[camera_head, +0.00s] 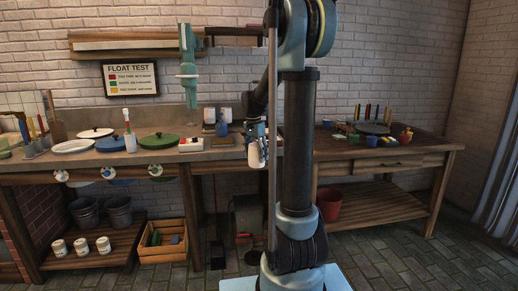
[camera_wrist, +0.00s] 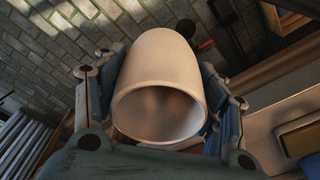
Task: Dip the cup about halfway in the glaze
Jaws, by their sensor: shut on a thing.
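A pale, plain cup (camera_wrist: 158,65) fills the middle of the wrist view, its open mouth towards the camera and its inside bare. My gripper (camera_wrist: 160,92) is shut on it, with a finger on each side of its wall. In the head view my gripper (camera_head: 258,134) hangs in front of the counter edge, and the cup (camera_head: 255,158) shows as a small pale shape at its end. I cannot tell which vessel holds the glaze.
A wooden counter (camera_head: 100,160) runs along the brick wall, and a work table (camera_head: 400,150) with small pots and tools stands at the right. Grey buckets (camera_head: 118,211), several white pots (camera_head: 81,246) and a wooden crate (camera_head: 163,252) are below. The floor at right is clear.

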